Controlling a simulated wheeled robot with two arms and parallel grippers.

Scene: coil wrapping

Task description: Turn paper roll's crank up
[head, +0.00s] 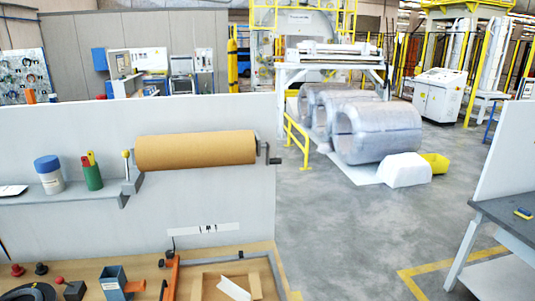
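The brown paper roll (196,151) is mounted horizontally on the grey-white panel, above the workbench. Its dark crank (270,156) is at the right end of the roll, by the panel's right edge. The crank is small in the view, so its exact angle is hard to tell. A grey bracket (133,182) with a yellow-tipped knob stands at the roll's left end. Neither of my grippers is in view.
A grey shelf (85,197) left of the roll holds a blue-lidded jar (50,182) and a green cup (92,177). The wooden workbench (200,262) below carries tools and frames. Wrapped coils (375,132) lie behind. Floor right of the panel is open.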

